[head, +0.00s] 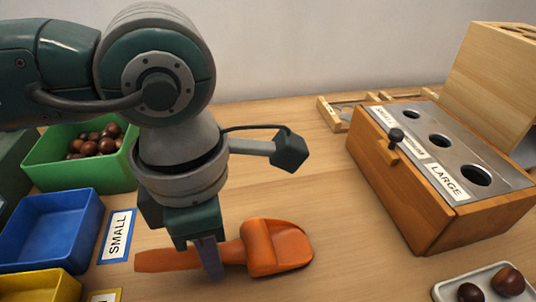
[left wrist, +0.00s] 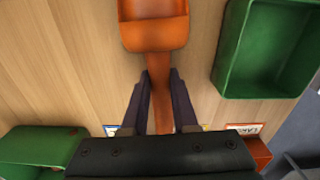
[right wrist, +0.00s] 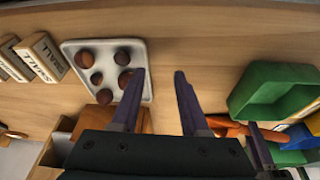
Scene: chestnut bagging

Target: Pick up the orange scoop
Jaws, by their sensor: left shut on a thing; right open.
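The orange scoop (head: 275,247) is at the table's front middle, its bowl toward the right and its handle toward the left. It lies on the table or very close to it; I cannot tell which. My left gripper (head: 209,262) comes down over the handle and is shut on it. In the left wrist view the two fingers (left wrist: 161,85) stand on either side of the handle, with the scoop's bowl (left wrist: 155,32) beyond them. My right gripper (right wrist: 160,77) is open and empty above the table. Part of the scoop (right wrist: 226,126) shows beyond its right finger.
Left of the scoop are a green bin (head: 60,178) with chestnuts, a blue bin (head: 50,232) and a yellow bin (head: 45,287). A wooden sorting box (head: 420,205) with several holes stands at right. A tray (head: 447,287) with chestnuts lies before it. The middle table is clear.

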